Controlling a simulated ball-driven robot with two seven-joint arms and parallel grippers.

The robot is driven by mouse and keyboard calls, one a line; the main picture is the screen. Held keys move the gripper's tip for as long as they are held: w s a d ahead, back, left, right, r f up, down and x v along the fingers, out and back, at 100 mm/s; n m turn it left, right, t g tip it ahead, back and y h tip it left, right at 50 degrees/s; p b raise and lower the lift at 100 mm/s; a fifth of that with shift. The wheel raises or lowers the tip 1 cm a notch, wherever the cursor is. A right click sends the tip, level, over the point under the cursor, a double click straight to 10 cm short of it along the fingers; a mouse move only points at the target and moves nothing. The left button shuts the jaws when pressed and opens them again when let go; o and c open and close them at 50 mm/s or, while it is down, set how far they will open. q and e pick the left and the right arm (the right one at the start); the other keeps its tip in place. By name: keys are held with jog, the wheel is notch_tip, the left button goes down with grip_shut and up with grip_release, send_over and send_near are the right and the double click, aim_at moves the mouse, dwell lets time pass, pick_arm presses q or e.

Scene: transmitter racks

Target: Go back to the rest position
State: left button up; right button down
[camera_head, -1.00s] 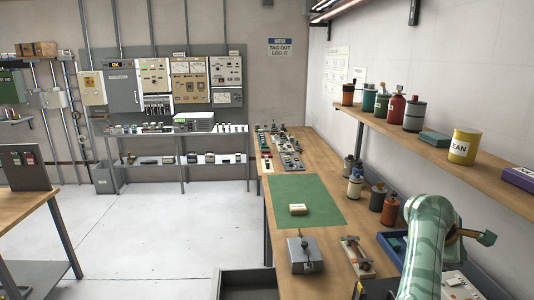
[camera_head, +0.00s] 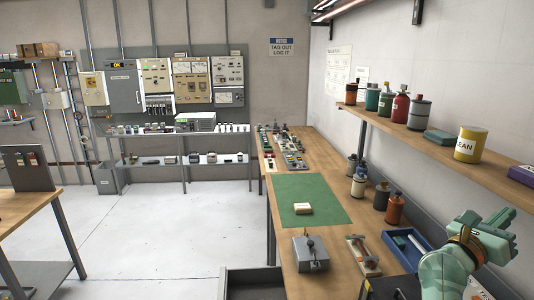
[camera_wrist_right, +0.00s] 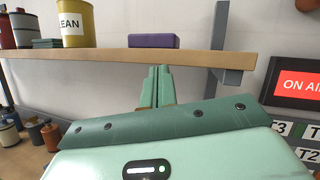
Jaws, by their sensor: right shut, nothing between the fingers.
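My right gripper (camera_head: 503,221) is at the lower right of the head view, above the right end of the workbench and below the wall shelf. Its pale green fingers are shut with nothing between them. In the right wrist view the shut fingers (camera_wrist_right: 157,86) point toward the wall, with the shelf edge just above and beyond them. My left gripper does not show in either view.
The wooden wall shelf (camera_head: 489,172) holds bottles, a yellow tin (camera_head: 470,144) and a purple box (camera_wrist_right: 155,41). On the bench are a green mat (camera_head: 325,207), a grey switch box (camera_head: 311,254) and a blue tray (camera_head: 397,246). An ON AIR sign (camera_wrist_right: 297,83) hangs right. Floor at left is clear.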

jog(key=a+f+n+t+y, duration=0.2)
jog(key=a+n+t+y, duration=0.6)
jog(key=n, duration=0.8)
jog(key=a+f+n+t+y, duration=0.2)
jog(key=a+n+t+y, duration=0.55)
jog(key=n, duration=0.75)
jog(key=s+a+f+n+g+y, duration=0.4)
jog(key=a+f+n+g+y, duration=0.3)
jog(key=f+n, duration=0.45)
jog(key=s+d+f+n+g+h, duration=0.25)
jog(key=s+f+n+g, duration=0.3)
jog(key=s, duration=0.45)
jog(key=s+d+f+n+g+h, duration=0.1)
jog(key=s+f+n+g+h, duration=0.4)
jog(key=s, duration=0.5)
jog(key=s+a+f+g+y+b, duration=0.1)
jog(key=s+a+f+y+b, duration=0.15)
jog(key=f, duration=1.35)
jog(key=s+a+f+g+y+b, duration=0.2)
jog(key=f+b, duration=0.1)
jog(key=f, duration=1.3)
jog(key=s+f+m+g+y+b, duration=0.1)
jog(key=s+f+b, duration=0.3)
jog(key=s+f, duration=1.4)
notch_tip(320, 180, down, 2)
jog(key=shift+s+f+m+g, duration=0.1)
jog(key=shift+s+m+g, duration=0.25)
jog(key=shift+m+g, duration=0.35)
